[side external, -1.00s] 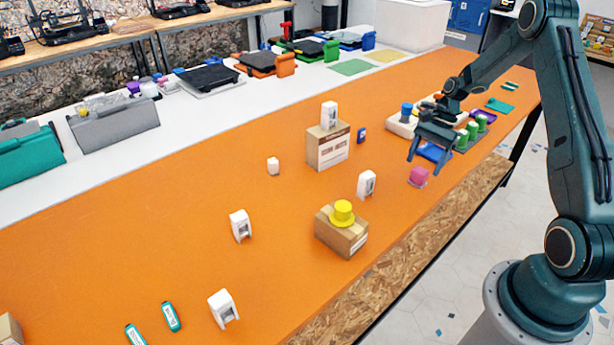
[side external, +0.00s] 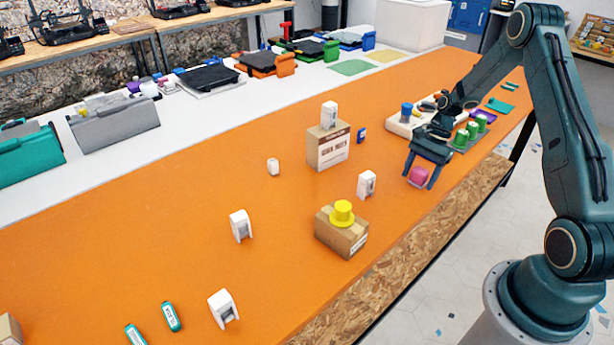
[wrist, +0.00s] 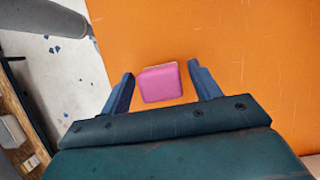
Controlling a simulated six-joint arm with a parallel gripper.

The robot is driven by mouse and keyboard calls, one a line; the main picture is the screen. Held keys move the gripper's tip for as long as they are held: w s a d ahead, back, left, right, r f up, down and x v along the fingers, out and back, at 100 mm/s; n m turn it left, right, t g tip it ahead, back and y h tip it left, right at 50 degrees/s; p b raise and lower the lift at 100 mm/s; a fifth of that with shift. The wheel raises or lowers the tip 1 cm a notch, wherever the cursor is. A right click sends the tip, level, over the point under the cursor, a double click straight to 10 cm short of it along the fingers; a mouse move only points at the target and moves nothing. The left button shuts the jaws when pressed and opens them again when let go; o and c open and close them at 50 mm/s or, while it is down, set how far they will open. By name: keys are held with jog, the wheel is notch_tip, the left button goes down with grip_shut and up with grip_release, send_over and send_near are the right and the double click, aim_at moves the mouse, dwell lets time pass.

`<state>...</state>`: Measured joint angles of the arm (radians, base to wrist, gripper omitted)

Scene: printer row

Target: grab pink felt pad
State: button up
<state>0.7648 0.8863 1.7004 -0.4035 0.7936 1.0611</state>
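The pink felt pad (side external: 419,175) sits on the orange table near its front edge. It also shows in the wrist view (wrist: 160,83), where a thin pale edge shows at its far side. My gripper (side external: 420,182) is open, with one finger on each side of the pad. In the wrist view my two fingers (wrist: 160,85) stand left and right of the pad with gaps on both sides. I cannot tell exactly how high the fingertips are above the table.
A box with a yellow hat-shaped piece (side external: 342,212) and a white printed part (side external: 366,184) stand to the left. A dark tray with green-topped cylinders (side external: 472,131) and a pale tray (side external: 405,122) lie behind my gripper. The table's wooden front edge (side external: 430,225) is close.

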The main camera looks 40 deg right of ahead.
aim_at(421, 170)
jog(key=c, duration=0.8)
jog(key=shift+r, duration=0.1)
jog(key=shift+c, duration=0.2)
notch_tip(421, 170, up, 20)
dwell(0.6)
